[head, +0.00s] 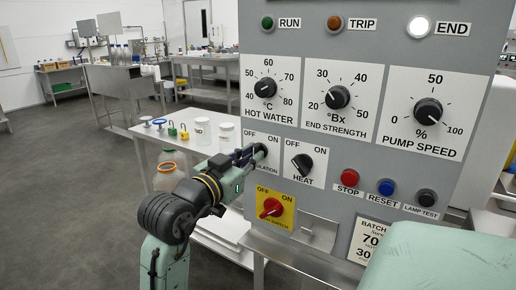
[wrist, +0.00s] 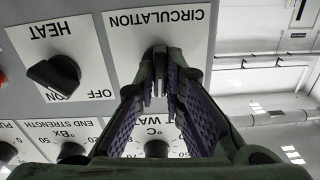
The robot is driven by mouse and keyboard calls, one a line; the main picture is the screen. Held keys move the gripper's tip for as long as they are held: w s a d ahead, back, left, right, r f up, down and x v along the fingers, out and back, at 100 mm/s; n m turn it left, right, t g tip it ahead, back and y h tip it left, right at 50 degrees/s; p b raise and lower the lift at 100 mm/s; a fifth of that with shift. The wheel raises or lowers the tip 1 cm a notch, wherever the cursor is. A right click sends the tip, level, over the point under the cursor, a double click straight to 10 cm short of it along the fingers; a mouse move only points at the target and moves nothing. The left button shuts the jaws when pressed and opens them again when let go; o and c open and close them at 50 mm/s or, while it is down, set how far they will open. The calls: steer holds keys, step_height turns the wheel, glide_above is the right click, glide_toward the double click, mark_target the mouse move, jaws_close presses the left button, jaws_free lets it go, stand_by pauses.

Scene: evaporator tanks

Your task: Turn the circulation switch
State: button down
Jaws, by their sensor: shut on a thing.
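The circulation switch (head: 261,150) is a black rotary knob on a white OFF/ON plate at the left of the grey control panel. My gripper (head: 250,156) reaches it from the left, with its fingers shut on the knob. The arm covers part of the plate and its label. In the upside-down wrist view the CIRCULATION plate (wrist: 183,17) shows above my gripper's fingertips (wrist: 160,72). The fingers hide most of the knob, so I cannot tell which way it points.
The black HEAT knob (head: 302,163) sits close on the right. The red switch (head: 270,208) on a yellow plate is just below. Dials (head: 338,97) are above, and STOP (head: 350,177) and RESET (head: 386,187) buttons lie right. The END lamp (head: 419,26) is lit white.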

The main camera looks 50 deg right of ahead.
stand_by(0.3)
steer(key=shift+n+p, duration=1)
steer(key=shift+n, duration=0.2)
steer(key=shift+r, duration=0.1)
